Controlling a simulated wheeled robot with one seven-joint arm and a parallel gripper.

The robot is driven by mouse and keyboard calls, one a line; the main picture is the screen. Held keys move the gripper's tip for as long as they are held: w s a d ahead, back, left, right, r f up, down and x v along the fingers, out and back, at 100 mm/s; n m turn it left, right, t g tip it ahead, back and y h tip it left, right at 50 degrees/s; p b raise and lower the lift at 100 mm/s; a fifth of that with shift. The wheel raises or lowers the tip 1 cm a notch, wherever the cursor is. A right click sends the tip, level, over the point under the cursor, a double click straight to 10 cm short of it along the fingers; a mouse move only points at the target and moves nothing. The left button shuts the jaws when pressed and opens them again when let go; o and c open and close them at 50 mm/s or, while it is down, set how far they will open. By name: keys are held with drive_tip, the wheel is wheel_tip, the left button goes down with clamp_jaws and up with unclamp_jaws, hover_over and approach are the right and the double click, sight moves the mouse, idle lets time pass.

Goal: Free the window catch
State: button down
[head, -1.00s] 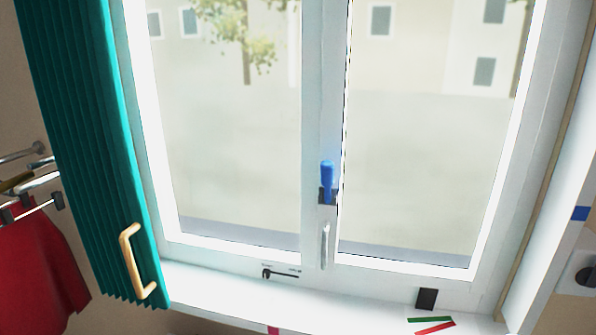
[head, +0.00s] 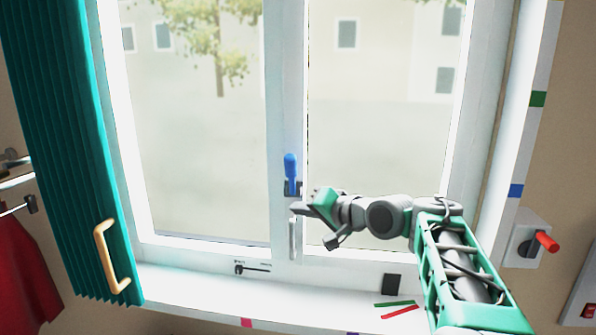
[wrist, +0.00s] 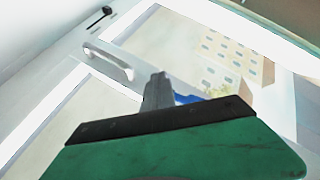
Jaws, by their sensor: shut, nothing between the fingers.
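The window catch is a blue lever (head: 291,168) on a dark base, on the middle frame post between the two panes. The lever points upward. In the wrist view a bit of the blue lever (wrist: 187,98) shows behind my fingers, mostly hidden. My gripper (head: 297,208) is just below and slightly right of the catch's base, above the silver pull handle (head: 292,239). In the wrist view my gripper (wrist: 159,78) is shut and empty. I cannot tell whether the fingertips touch the catch. The silver handle also shows in the wrist view (wrist: 108,60).
A small black lever (head: 252,268) with printed marks sits at the lower frame. A teal shutter (head: 60,150) with a tan handle (head: 104,258) stands left. Green and red strips (head: 400,312) lie on the sill.

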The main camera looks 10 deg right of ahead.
sight(291, 176)
drive_tip(key=d+r+m+t+y, duration=0.3)
drive_tip(key=d+r+y, duration=0.2)
drive_tip(key=d+r, duration=0.3)
drive_tip(key=p+x, duration=0.2)
drive_tip(key=x, duration=0.7)
drive_tip(key=shift+w+a+f+n+p, duration=0.15)
drive_tip(key=shift+w+a+n+p, duration=0.1)
drive_tip(key=shift+w+n+p, duration=0.1)
drive_tip(key=shift+a+f+y, duration=0.1)
drive_tip(key=shift+f+y, duration=0.05)
drive_tip(key=shift+y, duration=0.15)
